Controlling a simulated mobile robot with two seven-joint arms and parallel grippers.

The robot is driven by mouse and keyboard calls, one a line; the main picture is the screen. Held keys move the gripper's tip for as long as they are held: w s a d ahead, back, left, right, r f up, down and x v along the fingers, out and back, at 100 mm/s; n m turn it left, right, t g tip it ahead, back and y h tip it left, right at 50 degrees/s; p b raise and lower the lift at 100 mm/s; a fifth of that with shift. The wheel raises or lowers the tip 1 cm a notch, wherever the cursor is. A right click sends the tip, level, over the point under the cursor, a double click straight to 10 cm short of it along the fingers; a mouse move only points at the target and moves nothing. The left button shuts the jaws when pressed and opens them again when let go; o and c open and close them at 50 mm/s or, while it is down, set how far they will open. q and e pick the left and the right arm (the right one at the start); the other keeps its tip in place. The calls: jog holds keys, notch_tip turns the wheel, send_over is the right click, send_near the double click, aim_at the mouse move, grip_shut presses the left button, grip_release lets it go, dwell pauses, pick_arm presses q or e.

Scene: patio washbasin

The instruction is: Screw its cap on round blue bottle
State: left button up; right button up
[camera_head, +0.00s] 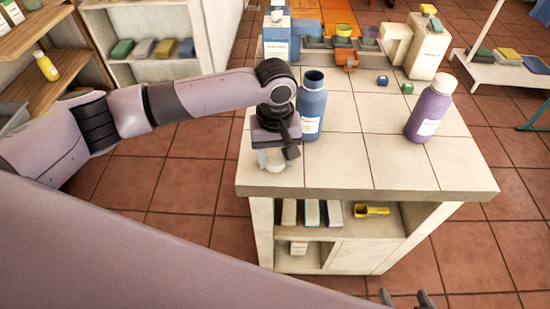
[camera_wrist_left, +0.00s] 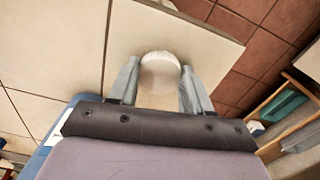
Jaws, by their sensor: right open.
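The round blue bottle (camera_head: 312,104) stands upright on the tiled counter, its mouth open and uncapped. My left gripper (camera_head: 272,158) is just left of and nearer than the bottle, pointing down. A white round cap (camera_head: 271,161) is between its fingers; it also shows in the left wrist view (camera_wrist_left: 160,72), where the fingers close on both its sides. I cannot tell whether the cap touches the counter. My right gripper (camera_head: 407,299) shows only its tips at the bottom edge, apart and empty, in front of the counter.
A purple capped bottle (camera_head: 430,108) stands on the counter (camera_head: 345,165) at right. A blue cap (camera_head: 382,80) and a green cap (camera_head: 407,88) lie behind. Further back are a white jug (camera_head: 427,45) and a blue container (camera_head: 277,40). The counter's front middle is clear.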

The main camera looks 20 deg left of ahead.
aim_at(274, 160)
dwell(0.3)
pick_arm(q)
notch_tip(274, 160, up, 20)
jog(key=p, duration=0.1)
dwell(0.4)
jog(key=shift+a, duration=0.1)
jog(key=s+a+f+m, duration=0.5)
jog(key=a+f, duration=0.2)
jog(key=f, duration=0.2)
jog(key=shift+a+f, duration=0.25)
jog(key=shift+f, duration=0.15)
